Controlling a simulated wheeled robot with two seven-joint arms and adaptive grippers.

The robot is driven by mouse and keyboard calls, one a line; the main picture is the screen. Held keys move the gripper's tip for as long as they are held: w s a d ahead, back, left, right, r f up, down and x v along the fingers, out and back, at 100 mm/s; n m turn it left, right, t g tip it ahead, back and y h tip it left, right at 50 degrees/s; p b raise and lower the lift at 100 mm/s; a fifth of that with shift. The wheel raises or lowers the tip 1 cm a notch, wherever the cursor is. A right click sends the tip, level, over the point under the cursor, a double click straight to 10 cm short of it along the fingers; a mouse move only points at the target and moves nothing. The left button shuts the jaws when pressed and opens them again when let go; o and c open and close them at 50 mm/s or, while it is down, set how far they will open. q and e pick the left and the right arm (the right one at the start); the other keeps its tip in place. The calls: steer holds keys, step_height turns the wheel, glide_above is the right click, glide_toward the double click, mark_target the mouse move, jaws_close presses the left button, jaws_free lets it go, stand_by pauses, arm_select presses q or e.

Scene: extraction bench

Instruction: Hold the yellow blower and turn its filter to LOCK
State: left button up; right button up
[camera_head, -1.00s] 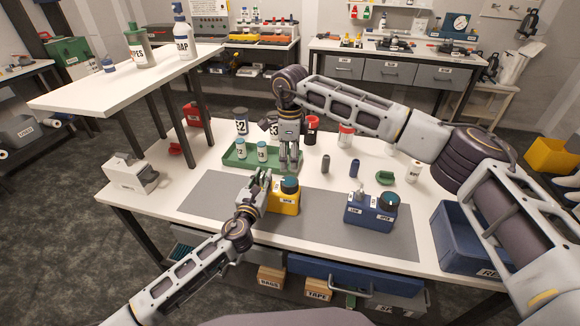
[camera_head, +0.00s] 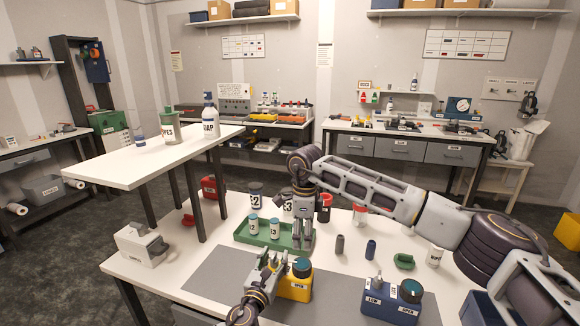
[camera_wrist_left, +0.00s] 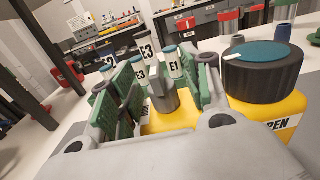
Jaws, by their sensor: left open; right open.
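The yellow blower (camera_head: 296,288) stands on the grey mat, with a dark round filter (camera_head: 302,267) with a teal top and an OPEN label on its front. In the left wrist view the filter (camera_wrist_left: 263,68) is at the right, with a white mark on its rim. My left gripper (camera_head: 270,266) is open at the blower's left part; in the wrist view its green-padded fingers stand either side of a grey post (camera_wrist_left: 162,92) on the yellow body (camera_wrist_left: 172,118). Whether they touch it I cannot tell. My right gripper (camera_head: 302,240) is open, pointing down at the green tray's right end, above and behind the blower.
A blue blower (camera_head: 392,300) with LOW and OPEN labels stands on the mat (camera_head: 340,302) to the right. The green tray (camera_head: 262,240) holds labelled vials. Small cylinders (camera_head: 371,249) and a green part (camera_head: 403,261) lie right. A raised white shelf (camera_head: 120,162) is at left.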

arm_select(q)
steer(key=shift+s, duration=0.2)
steer(key=v, duration=1.1)
steer(key=shift+s+a, duration=0.2)
steer(key=shift+s, duration=0.1)
stand_by(0.6)
